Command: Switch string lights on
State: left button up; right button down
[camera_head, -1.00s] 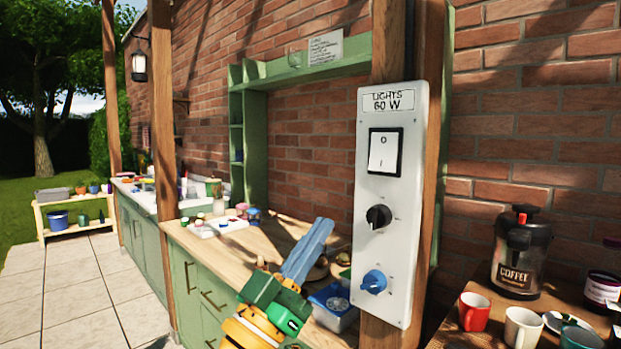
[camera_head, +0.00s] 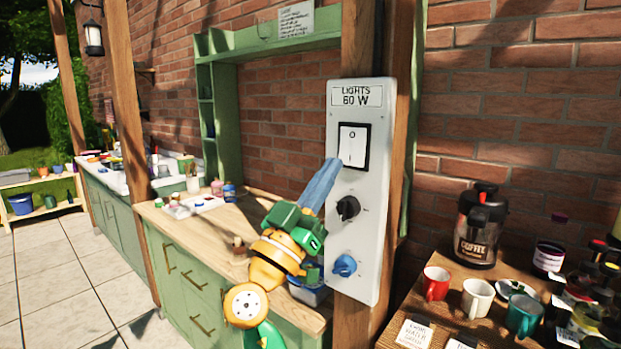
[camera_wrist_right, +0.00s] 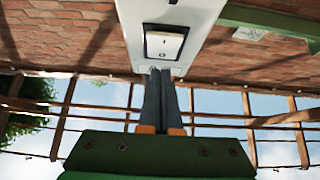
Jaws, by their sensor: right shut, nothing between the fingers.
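The white control panel (camera_head: 362,215) is fixed to a wooden post and labelled "LIGHTS 60 W". Its white rocker switch (camera_head: 352,143) in a black frame has O at the top and a line mark below. Under it are a black knob (camera_head: 348,207) and a blue knob (camera_head: 343,265). My right gripper (camera_head: 332,164) is shut and empty, its blue-grey fingertips by the lower left of the switch. In the right wrist view the tips (camera_wrist_right: 160,71) reach the edge of the switch (camera_wrist_right: 164,45); I cannot tell whether they touch it. My left gripper is out of view.
A wooden table (camera_head: 455,300) at the right holds a coffee pot (camera_head: 480,225), a red mug (camera_head: 436,283), a white cup (camera_head: 478,297) and jars. A green cabinet with a wooden counter (camera_head: 262,222) stands behind my right arm. Paving (camera_head: 60,275) is clear at the left.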

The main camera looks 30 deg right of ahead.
aim_at(351, 155)
jog(key=d, duration=0.1)
jog(key=w+d+p, duration=0.1)
jog(key=d, duration=0.1)
jog(key=shift+w+f, duration=0.2)
jog(key=shift+w, duration=0.05)
jog(key=shift+d+f, duration=0.15)
jog(key=shift+d, duration=0.15)
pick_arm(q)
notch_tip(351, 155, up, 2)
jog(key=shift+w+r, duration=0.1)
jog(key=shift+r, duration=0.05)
pick_arm(e)
jog(key=shift+a, duration=0.1)
